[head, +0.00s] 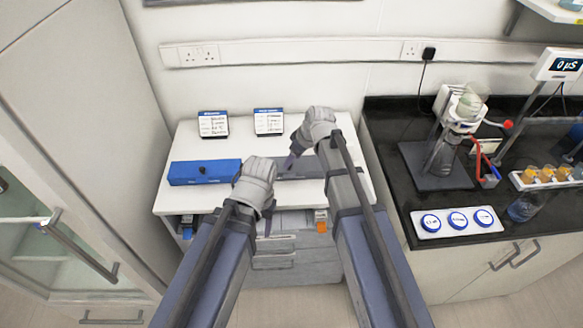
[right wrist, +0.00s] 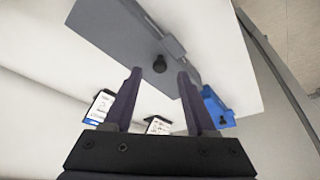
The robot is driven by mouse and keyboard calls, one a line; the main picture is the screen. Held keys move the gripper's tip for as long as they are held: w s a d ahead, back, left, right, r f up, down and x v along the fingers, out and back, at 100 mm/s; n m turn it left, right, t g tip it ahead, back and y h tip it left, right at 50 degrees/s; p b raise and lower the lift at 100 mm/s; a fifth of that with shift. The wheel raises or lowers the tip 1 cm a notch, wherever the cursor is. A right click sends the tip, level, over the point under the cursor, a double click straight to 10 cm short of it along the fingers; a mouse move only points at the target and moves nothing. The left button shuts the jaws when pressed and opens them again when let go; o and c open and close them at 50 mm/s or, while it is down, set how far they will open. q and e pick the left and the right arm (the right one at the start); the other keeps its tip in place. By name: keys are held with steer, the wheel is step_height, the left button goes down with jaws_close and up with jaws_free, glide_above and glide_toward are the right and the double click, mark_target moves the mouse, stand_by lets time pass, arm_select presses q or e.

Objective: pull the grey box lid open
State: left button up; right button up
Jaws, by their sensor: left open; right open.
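The grey box (head: 312,167) sits on the white cabinet top, partly hidden behind my arms in the head view. In the right wrist view, the grey box (right wrist: 125,35) shows a dark round knob (right wrist: 159,63), and its lid appears shut. My right gripper (right wrist: 160,80) is open, its two fingertips on either side of the knob; I cannot tell if they touch it. In the head view my right gripper (head: 292,158) is over the box's left part. My left gripper (head: 268,212) is lower, near the cabinet's front edge, open and holding nothing visible.
A blue box (head: 205,173) with a dark knob lies left of the grey box. Two label cards (head: 213,124) stand behind. A black bench (head: 400,150) with lab equipment is at right. A tall cabinet (head: 80,130) stands at left.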

steer(key=b+x, duration=0.1)
steer(key=x, duration=0.1)
steer(key=shift+w+a+f+b, duration=0.1)
steer(key=shift+w+f+b, duration=0.05)
steer(key=shift+f+b, duration=0.25)
arm_select(q)
step_height(320, 180, down, 3)
steer(key=shift+r, duration=0.2)
arm_select(e)
jaws_close()
stand_by(0.8)
